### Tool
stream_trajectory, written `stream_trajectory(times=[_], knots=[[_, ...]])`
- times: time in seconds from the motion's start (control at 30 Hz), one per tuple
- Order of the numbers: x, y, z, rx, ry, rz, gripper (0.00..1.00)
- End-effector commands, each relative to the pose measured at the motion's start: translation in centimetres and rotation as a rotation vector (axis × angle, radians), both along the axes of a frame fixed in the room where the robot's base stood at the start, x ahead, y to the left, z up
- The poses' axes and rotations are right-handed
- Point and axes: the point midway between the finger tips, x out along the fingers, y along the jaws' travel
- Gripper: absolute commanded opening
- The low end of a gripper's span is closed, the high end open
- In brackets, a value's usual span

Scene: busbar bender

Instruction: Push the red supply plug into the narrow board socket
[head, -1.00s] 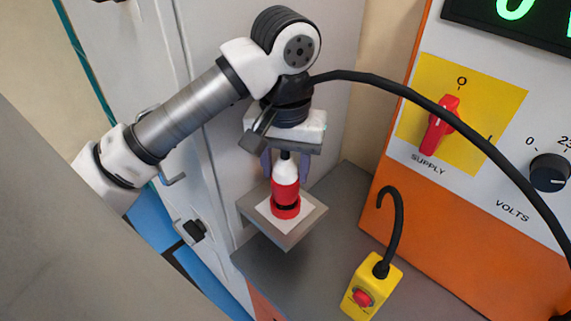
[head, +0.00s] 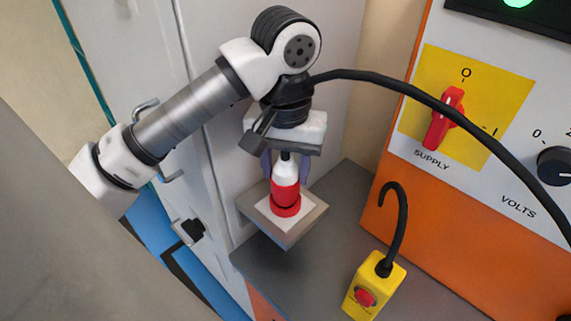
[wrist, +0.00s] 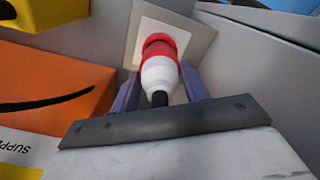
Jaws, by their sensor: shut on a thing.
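The supply plug (head: 286,188), a red body with a white rear, points down at the red board socket (head: 287,210). The socket sits on a white square in a beige plate (head: 309,221). Plug and socket are in line, with only a thin dark line between them in the head view; I cannot tell how deep the plug sits. My gripper (head: 286,168) is shut on the plug's white part, its purple fingers on either side. The plug also shows in the wrist view (wrist: 160,72), reaching to the socket (wrist: 160,40), which is partly hidden behind it.
A black cable (head: 420,97) arcs from my wrist to the right. A yellow box (head: 371,287) with a red button and a hooked black cable stands on the grey bench (head: 310,275). The orange and white panel (head: 440,215) with a red supply switch (head: 443,120) rises at right.

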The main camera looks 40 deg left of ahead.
Motion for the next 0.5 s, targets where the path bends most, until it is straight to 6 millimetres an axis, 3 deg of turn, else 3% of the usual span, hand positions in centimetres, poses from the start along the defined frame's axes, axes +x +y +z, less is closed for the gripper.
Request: stream_trajectory(times=[0.5], knots=[[0.0,0.0,-1.3,0.0,0.0,0.0,0.18]])
